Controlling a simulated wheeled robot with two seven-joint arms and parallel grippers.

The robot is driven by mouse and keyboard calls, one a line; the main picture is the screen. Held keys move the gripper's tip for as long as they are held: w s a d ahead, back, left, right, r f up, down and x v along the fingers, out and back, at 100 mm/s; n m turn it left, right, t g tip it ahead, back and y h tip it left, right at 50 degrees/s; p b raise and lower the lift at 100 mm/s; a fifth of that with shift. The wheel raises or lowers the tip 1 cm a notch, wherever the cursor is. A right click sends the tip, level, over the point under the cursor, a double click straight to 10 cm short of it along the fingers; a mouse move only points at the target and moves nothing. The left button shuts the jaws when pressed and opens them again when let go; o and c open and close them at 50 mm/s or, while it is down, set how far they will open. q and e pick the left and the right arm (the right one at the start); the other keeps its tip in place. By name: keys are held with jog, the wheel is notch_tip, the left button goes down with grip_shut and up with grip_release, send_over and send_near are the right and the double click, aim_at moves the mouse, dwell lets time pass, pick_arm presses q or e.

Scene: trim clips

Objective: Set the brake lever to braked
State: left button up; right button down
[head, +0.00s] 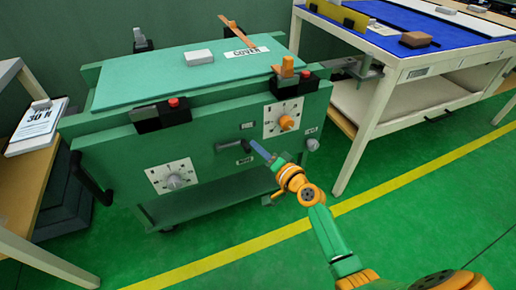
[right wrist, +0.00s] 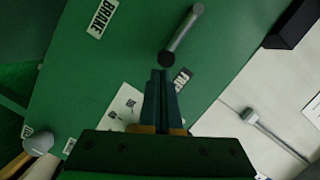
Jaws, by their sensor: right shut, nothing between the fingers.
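The brake lever (head: 232,145) is a short dark grey bar on the front panel of the green cart (head: 210,185). In the right wrist view the lever (right wrist: 182,34) slants, with its dark end close ahead of my fingertips. A BRAKE label (right wrist: 103,17) lies to its left, apart from it. A second label (right wrist: 181,79), starting with F, is partly hidden behind my fingers and lies near the lever's dark end. My right gripper (head: 254,147) is shut and empty beside the lever; it also shows in the right wrist view (right wrist: 161,74). I cannot tell whether it touches. My left gripper is out of view.
The panel also carries a dial with an orange knob (head: 287,123) and one with a grey knob (head: 175,181). A black handle (head: 92,180) sticks out at the cart's left. A blue-topped table (head: 400,62) stands at right. The green floor in front is clear.

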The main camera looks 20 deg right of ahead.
pick_arm(q)
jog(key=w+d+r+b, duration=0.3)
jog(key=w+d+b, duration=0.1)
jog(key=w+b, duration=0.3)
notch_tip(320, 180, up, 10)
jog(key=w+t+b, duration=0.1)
jog(key=b, duration=0.4)
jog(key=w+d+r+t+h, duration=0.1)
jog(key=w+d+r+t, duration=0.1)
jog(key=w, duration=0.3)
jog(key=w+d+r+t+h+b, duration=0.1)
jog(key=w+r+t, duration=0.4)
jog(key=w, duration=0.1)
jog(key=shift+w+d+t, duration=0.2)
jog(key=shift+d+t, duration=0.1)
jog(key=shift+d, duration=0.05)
pick_arm(e)
jog(key=a+f+m+t+y, duration=0.1)
jog(key=a+f+m+t, duration=0.1)
jog(key=f+m, duration=0.6)
jog(key=shift+a+f+m, duration=0.15)
jog(key=shift+a+m, duration=0.4)
jog(key=shift+m, duration=0.35)
pick_arm(q)
jog(key=shift+b, duration=0.3)
